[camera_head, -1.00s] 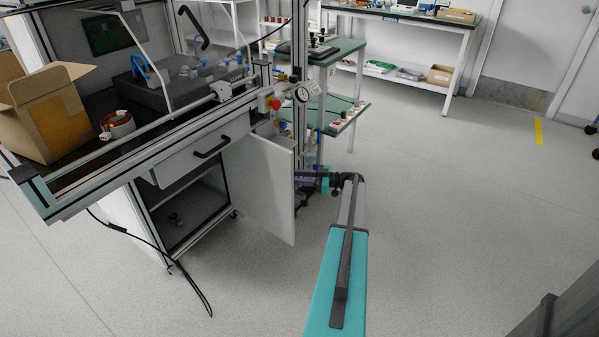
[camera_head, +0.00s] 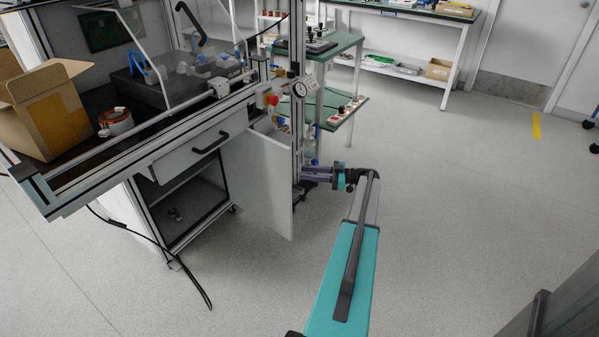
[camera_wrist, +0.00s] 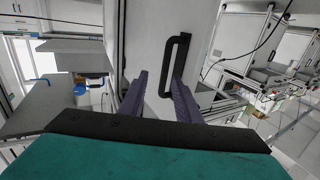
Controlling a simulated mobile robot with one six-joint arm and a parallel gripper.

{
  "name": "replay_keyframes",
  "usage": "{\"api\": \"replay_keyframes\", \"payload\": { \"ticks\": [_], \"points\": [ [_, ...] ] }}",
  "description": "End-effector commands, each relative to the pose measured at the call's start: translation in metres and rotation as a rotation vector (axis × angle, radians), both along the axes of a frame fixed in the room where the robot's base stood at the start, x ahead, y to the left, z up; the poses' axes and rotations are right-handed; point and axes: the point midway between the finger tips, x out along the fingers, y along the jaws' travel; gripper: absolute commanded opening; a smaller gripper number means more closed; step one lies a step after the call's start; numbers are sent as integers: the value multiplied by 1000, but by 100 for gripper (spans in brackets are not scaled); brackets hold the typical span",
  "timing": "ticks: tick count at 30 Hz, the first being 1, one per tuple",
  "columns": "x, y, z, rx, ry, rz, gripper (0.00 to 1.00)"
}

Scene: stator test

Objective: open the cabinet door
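The white cabinet door (camera_head: 258,180) stands swung out from the cabinet under the workbench, so the dark interior (camera_head: 190,212) shows. In the wrist view the door (camera_wrist: 150,40) is a pale panel with a black bar handle (camera_wrist: 184,45). My gripper (camera_head: 304,174) is at the right, outer side of the door in the head view. In the wrist view its two purple fingers (camera_wrist: 160,76) are apart, with nothing clearly held between them. The right finger is close to the handle's lower end; I cannot tell whether it touches. The handle is hidden in the head view.
A closed drawer (camera_head: 190,150) with a black handle sits above the opening. A cardboard box (camera_head: 52,118) and a copper-wound stator (camera_head: 115,122) are on the bench. A black cable (camera_head: 185,265) hangs to the floor. Floor (camera_head: 460,220) to the right is clear.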

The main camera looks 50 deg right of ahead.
Motion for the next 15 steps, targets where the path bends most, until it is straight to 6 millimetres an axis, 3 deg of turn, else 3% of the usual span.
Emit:
{"api": "replay_keyframes", "payload": {
  "ticks": [9, 15],
  "points": [
    [-41, -28, 0, 1, 1, -1, 30],
    [-55, -36, 0, 0, 1, 0, 30]
  ]
}}
